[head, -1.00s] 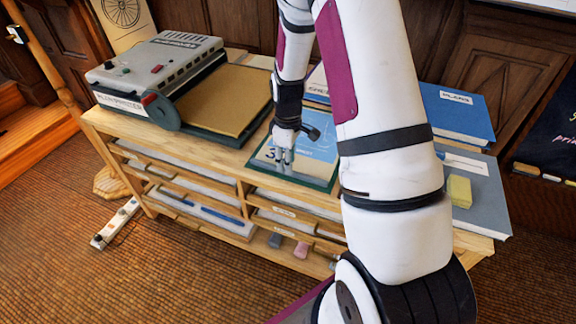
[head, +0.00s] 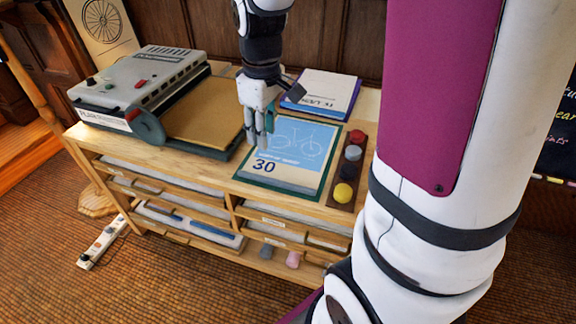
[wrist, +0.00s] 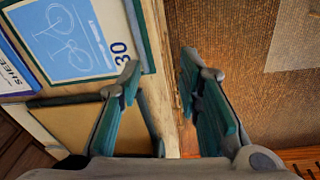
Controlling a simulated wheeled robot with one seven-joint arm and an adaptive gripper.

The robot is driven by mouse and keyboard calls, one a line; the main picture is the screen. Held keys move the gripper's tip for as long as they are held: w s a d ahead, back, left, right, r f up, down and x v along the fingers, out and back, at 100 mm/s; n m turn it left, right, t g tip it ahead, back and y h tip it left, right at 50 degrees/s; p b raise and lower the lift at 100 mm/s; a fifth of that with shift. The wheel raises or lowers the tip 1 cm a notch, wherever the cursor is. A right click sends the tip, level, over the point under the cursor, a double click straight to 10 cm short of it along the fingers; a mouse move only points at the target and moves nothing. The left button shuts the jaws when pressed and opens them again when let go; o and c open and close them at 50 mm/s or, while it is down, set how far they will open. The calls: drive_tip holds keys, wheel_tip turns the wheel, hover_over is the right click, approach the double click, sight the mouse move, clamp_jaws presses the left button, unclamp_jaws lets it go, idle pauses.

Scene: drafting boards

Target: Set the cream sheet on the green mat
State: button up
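The cream sheet (head: 288,182) lies flat on the green mat (head: 331,168), with mat showing along its right and front edges. The sheet bears a pale blue bicycle picture and the number 30. In the wrist view the sheet (wrist: 104,14) is at upper left, with a strip of green mat (wrist: 137,30) beside it. My gripper (head: 266,142) is over the sheet's left side in the head view. In the wrist view its fingers (wrist: 165,72) are apart with nothing between them, over the wooden table edge. Its exact height above the sheet is unclear.
A grey plan printer (head: 150,85) with a tan bed (head: 207,108) stands left of the mat. A dark strip with red, grey and yellow round pieces (head: 344,193) lies to the right. A white-covered book (head: 325,88) lies behind.

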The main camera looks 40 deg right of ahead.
drive_tip(key=s+a+r+m+t, duration=0.1)
drive_tip(key=s+a+r, duration=0.3)
drive_tip(key=s, duration=0.6)
drive_tip(key=s+a+r+m+t, duration=0.1)
drive_tip(key=s+a+r+m, duration=0.2)
drive_tip(key=s, duration=0.7)
wheel_tip(320, 180, up, 2)
drive_tip(key=shift+a+m, duration=0.3)
drive_tip(key=shift+a, duration=0.45)
